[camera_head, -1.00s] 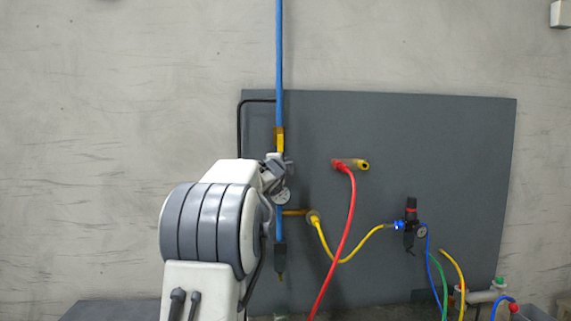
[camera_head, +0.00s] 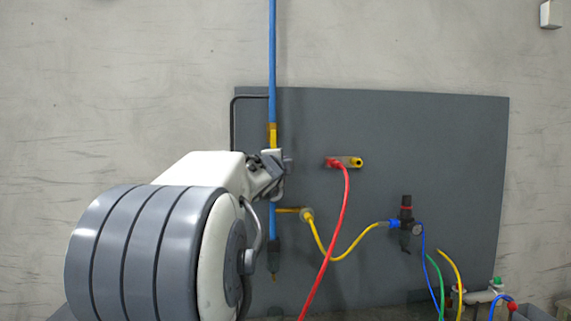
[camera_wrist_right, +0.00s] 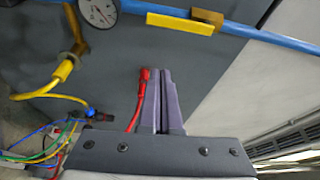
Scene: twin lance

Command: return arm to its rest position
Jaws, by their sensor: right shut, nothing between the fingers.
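In the head view my right arm covers the lower left. Its wrist end, with the right gripper (camera_head: 287,165), is in front of the upright blue pipe, just below a yellow band. The arm hides much of this gripper there. In the right wrist view the two purple fingers (camera_wrist_right: 159,75) are side by side, shut and empty. They point toward the grey panel, apart from the blue pipe (camera_wrist_right: 262,36) and its yellow label (camera_wrist_right: 180,23). A red hose (camera_wrist_right: 138,103) shows beside the left finger. My left gripper is not in view.
The grey panel (camera_head: 420,140) carries a red hose (camera_head: 338,220) on a yellow-tipped fitting, a yellow hose (camera_head: 352,247) and a black regulator (camera_head: 406,213). Several coloured hoses are at lower right. A gauge (camera_wrist_right: 99,12) is on the pipe. The wall at upper left is clear.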

